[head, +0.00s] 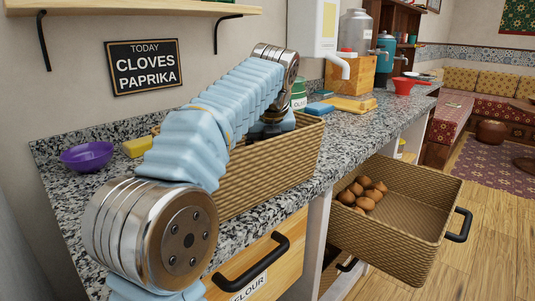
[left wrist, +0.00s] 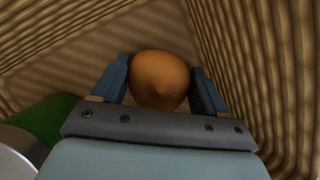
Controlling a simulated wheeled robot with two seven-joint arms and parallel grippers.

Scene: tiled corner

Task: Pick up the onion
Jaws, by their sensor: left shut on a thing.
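A round, orange-brown onion (left wrist: 160,78) sits between the two blue fingers of my left gripper (left wrist: 160,85) in the left wrist view. The fingers press on its two sides. Woven basket walls (left wrist: 225,60) rise around it, so the gripper is down inside the wicker basket (head: 262,172) on the counter. In the head view my left arm reaches over and into this basket; the onion is hidden there behind the arm and basket wall. My right gripper is in neither view.
Something green (left wrist: 45,120) and a pale metallic round thing (left wrist: 15,165) lie beside the gripper. A pulled-out wicker drawer (head: 420,215) holds several brown round items (head: 360,195). A purple bowl (head: 87,156) and yellow sponge (head: 137,147) stand left; a wall shelf (head: 130,7) hangs above.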

